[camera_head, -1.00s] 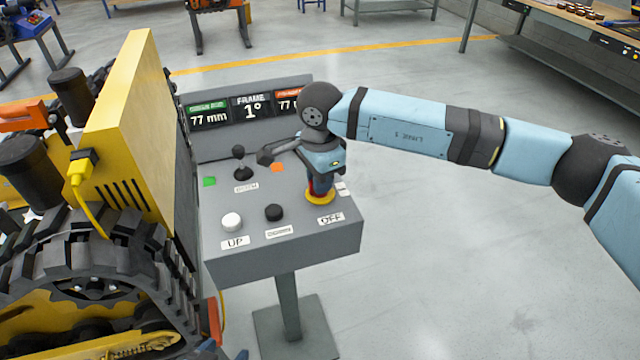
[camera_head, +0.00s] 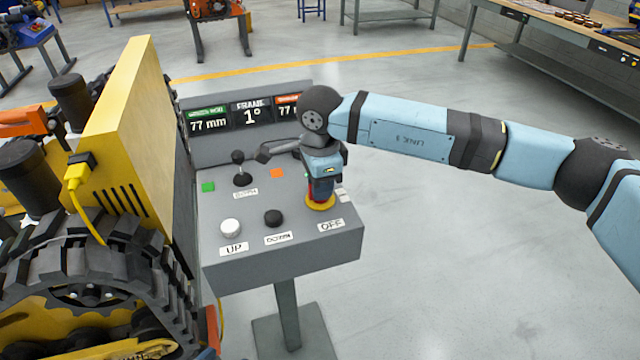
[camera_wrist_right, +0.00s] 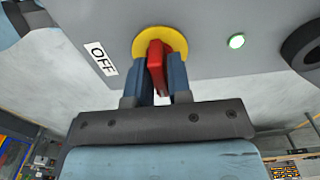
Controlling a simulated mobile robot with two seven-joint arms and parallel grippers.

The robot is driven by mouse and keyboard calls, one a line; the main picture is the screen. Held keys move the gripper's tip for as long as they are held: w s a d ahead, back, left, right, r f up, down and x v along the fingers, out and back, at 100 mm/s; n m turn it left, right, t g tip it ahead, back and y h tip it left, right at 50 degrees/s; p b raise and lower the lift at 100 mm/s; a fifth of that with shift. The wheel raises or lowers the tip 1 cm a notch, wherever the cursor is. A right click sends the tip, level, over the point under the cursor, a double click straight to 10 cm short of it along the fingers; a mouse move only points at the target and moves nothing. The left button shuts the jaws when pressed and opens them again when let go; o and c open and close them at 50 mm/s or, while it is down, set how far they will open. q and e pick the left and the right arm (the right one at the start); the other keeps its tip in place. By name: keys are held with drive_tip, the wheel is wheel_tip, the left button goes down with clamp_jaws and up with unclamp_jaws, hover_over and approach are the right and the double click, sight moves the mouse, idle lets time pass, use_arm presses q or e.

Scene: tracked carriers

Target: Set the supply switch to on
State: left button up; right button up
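The supply switch is a red handle (camera_wrist_right: 156,62) on a yellow round plate (camera_head: 320,204) at the right side of the grey console. An OFF label (camera_head: 331,225) lies in front of it; the wrist view shows that label to the left of the plate. My right gripper (camera_wrist_right: 162,70) reaches down from above, with one finger on each side of the red handle and no clear gap. In the head view my right gripper (camera_head: 321,190) hides most of the handle. A white label (camera_head: 342,194) beside the gripper is too covered to read. My left gripper is not in view.
The console (camera_head: 285,250) also carries a white UP button (camera_head: 231,227), a black button (camera_head: 273,217), a joystick (camera_head: 240,168) and a display (camera_head: 250,112). A yellow tracked machine (camera_head: 120,120) stands close on the left.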

drive_tip(key=shift+o, duration=1.3)
use_arm(q)
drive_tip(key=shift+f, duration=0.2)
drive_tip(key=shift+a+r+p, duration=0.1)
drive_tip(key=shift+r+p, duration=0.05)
drive_tip(key=shift+p, duration=0.3)
use_arm(e)
wheel_tip(320, 180, up, 14)
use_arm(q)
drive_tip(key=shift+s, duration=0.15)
use_arm(e)
drive_tip(key=shift+s+f, duration=0.1)
drive_tip(key=shift+f, duration=0.05)
